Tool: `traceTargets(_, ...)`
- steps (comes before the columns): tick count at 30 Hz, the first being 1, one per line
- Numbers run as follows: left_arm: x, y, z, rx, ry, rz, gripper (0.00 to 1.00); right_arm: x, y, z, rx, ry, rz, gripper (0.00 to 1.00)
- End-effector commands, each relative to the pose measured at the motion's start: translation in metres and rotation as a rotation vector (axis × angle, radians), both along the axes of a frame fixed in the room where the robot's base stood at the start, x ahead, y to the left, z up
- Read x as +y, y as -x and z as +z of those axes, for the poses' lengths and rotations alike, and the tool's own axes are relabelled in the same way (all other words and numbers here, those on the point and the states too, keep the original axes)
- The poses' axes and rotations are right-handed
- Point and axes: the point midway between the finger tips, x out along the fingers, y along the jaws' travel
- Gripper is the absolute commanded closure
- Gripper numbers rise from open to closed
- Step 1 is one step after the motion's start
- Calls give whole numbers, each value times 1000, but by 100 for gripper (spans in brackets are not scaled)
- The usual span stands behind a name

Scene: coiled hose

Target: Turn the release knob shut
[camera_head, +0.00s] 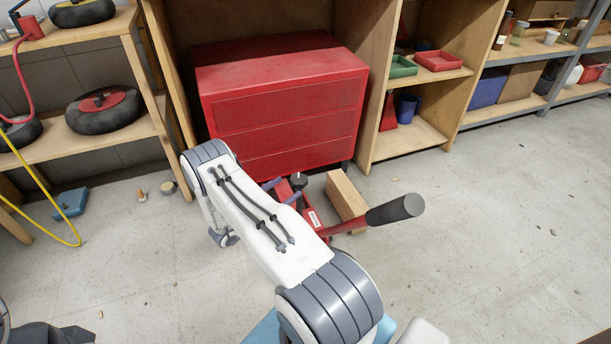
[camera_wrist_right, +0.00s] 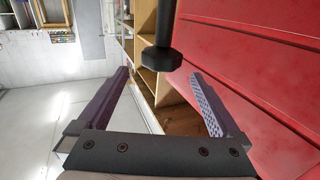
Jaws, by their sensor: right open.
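The red jack (camera_head: 311,217) stands on the floor before the red cabinet, partly hidden by my right arm. A black knob (camera_head: 299,180) stands up on it, and a red lever with a black grip (camera_head: 396,209) sticks out to the right. My right gripper (camera_head: 281,191) is at the jack, its purple fingers apart near the knob. In the right wrist view, the open fingers (camera_wrist_right: 160,76) point toward a black knob (camera_wrist_right: 162,59), which shows in the gap between their tips. I cannot tell whether either finger touches it. My left gripper is out of view.
A wooden block (camera_head: 346,196) lies right beside the jack. The red drawer cabinet (camera_head: 284,104) stands close behind. Wooden shelves (camera_head: 408,139) flank it. A blue object (camera_head: 71,202) and a yellow hose (camera_head: 45,190) are at left. The floor at right is mostly clear.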

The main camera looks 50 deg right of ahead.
Motion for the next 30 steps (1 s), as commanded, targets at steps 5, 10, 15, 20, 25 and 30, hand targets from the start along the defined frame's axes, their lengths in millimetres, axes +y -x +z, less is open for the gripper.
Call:
traceTargets(5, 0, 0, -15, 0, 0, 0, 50, -29, 3, -3, -3, 1, -5, 0)
traceTargets(10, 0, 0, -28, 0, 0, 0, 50, -62, 4, -4, -4, -1, -2, 0)
traceTargets(15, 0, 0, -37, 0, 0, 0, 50, -86, 6, -2, -3, 0, 0, 0)
traceTargets(20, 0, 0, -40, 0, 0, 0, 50, -97, 6, -1, -2, -1, 2, 0)
traceTargets(25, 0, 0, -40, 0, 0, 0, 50, -99, 6, 0, -1, -2, 3, 0)
traceTargets(30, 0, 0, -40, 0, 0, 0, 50, -98, 6, 0, -1, -2, 3, 19)
